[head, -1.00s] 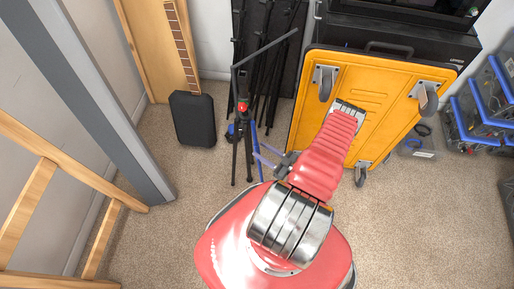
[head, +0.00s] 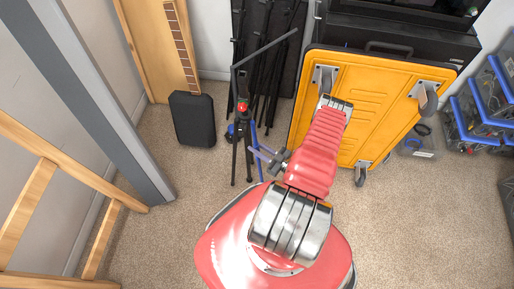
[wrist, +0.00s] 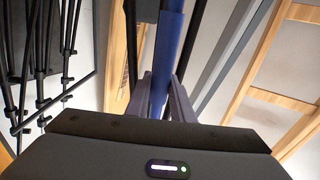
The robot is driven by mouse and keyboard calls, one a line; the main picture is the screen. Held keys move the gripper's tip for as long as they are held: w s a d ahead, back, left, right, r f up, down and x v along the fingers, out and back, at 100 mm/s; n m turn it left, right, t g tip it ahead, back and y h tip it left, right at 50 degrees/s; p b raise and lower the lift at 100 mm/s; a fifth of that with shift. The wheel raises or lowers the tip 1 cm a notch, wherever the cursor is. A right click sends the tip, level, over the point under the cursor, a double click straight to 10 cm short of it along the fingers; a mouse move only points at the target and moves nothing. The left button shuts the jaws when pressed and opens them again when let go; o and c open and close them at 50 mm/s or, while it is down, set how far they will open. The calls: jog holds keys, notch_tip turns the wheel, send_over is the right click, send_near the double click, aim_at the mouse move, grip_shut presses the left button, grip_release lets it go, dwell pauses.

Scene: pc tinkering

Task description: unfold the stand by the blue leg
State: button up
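The stand (head: 242,122) is a dark folded tripod with a red knob, standing upright behind my arm at the centre-left of the head view. Its blue leg (head: 258,133) hangs close beside the dark legs, on their right. My gripper (head: 254,152) reaches left to the blue leg low down. In the wrist view the blue leg (wrist: 168,50) runs down between the fingers of my gripper (wrist: 162,80). The fingers lie against both sides of it with no clear gap. My arm hides the floor right of the leg.
A yellow wheeled board (head: 378,105) leans just right of the stand. A black case (head: 192,118) stands to its left. Dark stands (head: 272,60) lean on the wall behind. Blue-edged bins (head: 478,115) are at right. Carpet is clear at front left.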

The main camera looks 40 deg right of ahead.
grip_shut()
jog(key=s+g, duration=0.1)
jog(key=s+r+g, duration=0.1)
jog(key=s, duration=0.2)
jog(key=shift+s+d+r+g, duration=0.25)
jog(key=shift+s+d+g, duration=0.05)
jog(key=shift+d+g, duration=0.1)
dwell(0.4)
jog(key=shift+a+f, duration=0.15)
jog(key=shift+a, duration=0.05)
dwell(0.8)
